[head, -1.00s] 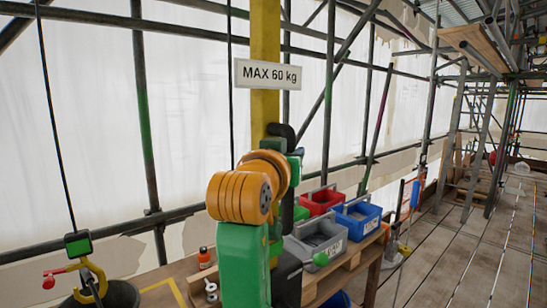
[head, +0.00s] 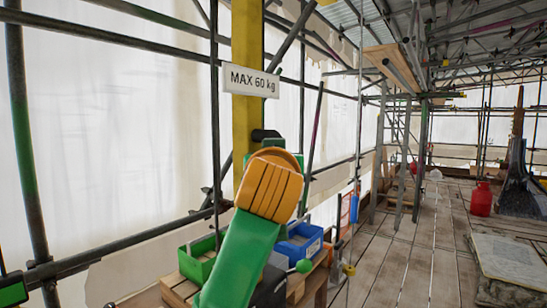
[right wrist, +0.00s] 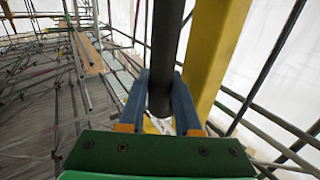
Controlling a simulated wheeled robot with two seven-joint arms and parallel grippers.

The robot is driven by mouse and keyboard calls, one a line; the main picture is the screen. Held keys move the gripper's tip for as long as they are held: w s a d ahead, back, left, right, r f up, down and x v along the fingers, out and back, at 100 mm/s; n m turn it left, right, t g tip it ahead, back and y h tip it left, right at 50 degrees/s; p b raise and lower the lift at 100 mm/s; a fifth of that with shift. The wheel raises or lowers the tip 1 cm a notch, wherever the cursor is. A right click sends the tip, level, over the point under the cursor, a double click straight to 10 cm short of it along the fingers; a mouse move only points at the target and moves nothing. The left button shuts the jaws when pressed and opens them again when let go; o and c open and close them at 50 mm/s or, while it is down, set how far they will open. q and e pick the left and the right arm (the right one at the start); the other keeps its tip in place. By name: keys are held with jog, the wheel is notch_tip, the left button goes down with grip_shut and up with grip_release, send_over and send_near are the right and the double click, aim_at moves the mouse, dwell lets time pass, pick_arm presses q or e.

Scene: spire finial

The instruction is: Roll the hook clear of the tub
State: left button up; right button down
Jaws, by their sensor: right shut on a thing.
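In the head view, a green block in a dark frame (head: 12,288) shows at the bottom left corner. It looks like the block above the hook; the hook and the tub are outside the view. In the right wrist view, my right gripper (right wrist: 160,98) has its two blue fingers shut on a dark round bar (right wrist: 166,45) beside a yellow post (right wrist: 214,60). In the head view my right arm rises in front of the yellow post (head: 246,150) and hides the gripper. My left gripper is in neither view.
A sign reading MAX 60 kg (head: 251,80) is on the post. A green bin (head: 196,262) and a blue bin (head: 303,243) stand on the bench behind my arm. A red container (head: 482,199) stands on the planks at right. The middle deck (head: 410,250) is clear.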

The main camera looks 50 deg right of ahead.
jog(key=shift+f, duration=0.2)
jog(key=c, duration=0.6)
grip_release()
jog(key=shift+d, duration=0.2)
jog(key=b+v, duration=0.3)
jog(key=v, duration=0.3)
jog(key=shift+s+a, duration=0.2)
jog(key=shift+s, duration=0.2)
jog(key=shift+d, duration=0.15)
